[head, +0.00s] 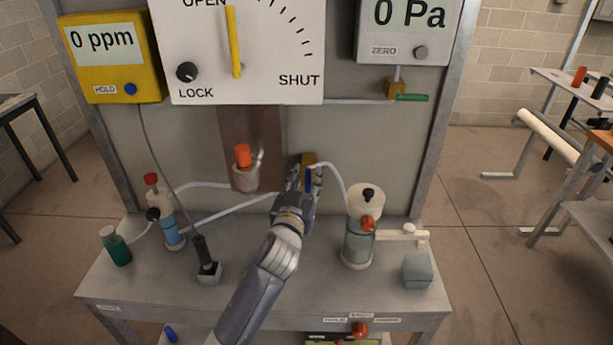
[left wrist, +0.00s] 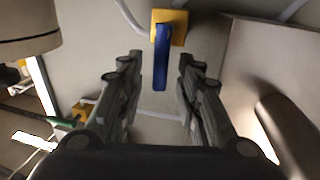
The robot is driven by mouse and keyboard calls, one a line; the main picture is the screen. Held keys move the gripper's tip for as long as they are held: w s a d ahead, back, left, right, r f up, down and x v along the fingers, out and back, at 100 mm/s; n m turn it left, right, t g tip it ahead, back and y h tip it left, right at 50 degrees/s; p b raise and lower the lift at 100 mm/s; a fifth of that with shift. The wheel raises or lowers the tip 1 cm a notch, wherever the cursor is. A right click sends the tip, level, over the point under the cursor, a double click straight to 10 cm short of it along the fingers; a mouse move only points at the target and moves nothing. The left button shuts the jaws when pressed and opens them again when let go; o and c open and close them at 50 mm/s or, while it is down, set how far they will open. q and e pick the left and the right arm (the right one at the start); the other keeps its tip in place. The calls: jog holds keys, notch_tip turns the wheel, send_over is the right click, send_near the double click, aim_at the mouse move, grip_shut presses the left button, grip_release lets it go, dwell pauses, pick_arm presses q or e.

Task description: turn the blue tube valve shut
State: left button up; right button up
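The blue tube valve has a blue lever handle (head: 308,180) that hangs down from a yellow body (head: 309,159) on the back panel. In the left wrist view the blue handle (left wrist: 161,57) points down from the yellow body (left wrist: 170,17). My left gripper (head: 303,184) is open and reaches up to the valve. In the left wrist view the gripper's fingers (left wrist: 158,68) stand on either side of the handle, with a visible gap on each side. The gripper partly hides the valve in the head view. My right gripper is not in view.
White tubes run behind the gripper. A clear canister (head: 358,243) with a red valve stands to the right on the bench (head: 310,285). An orange-topped cup (head: 245,176) is on the panel to the left. A green-handled valve (head: 411,97) is upper right.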

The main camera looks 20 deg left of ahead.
pick_arm(q)
jog(key=shift+w, duration=0.3)
grip_shut()
jog(key=shift+d+m+p, duration=0.1)
jog(key=shift+m+p, duration=0.2)
jog(key=shift+p, duration=0.05)
jog(key=shift+w+d+f+m+g+y+p, duration=0.2)
jog(key=shift+d+f+m+g+y+p, duration=0.55)
jog(key=shift+m, duration=1.6)
jog(key=shift+w+d+f+m+g+y+p, duration=0.15)
jog(key=shift+d+f+m+p, duration=0.4)
jog(key=shift+m+p, duration=1.25)
jog(key=shift+w+d+f+m+g+y+p, duration=0.3)
jog(key=shift+d+f+m+g, duration=0.35)
jog(key=shift+m, duration=2.3)
jog(key=shift+d, duration=0.15)
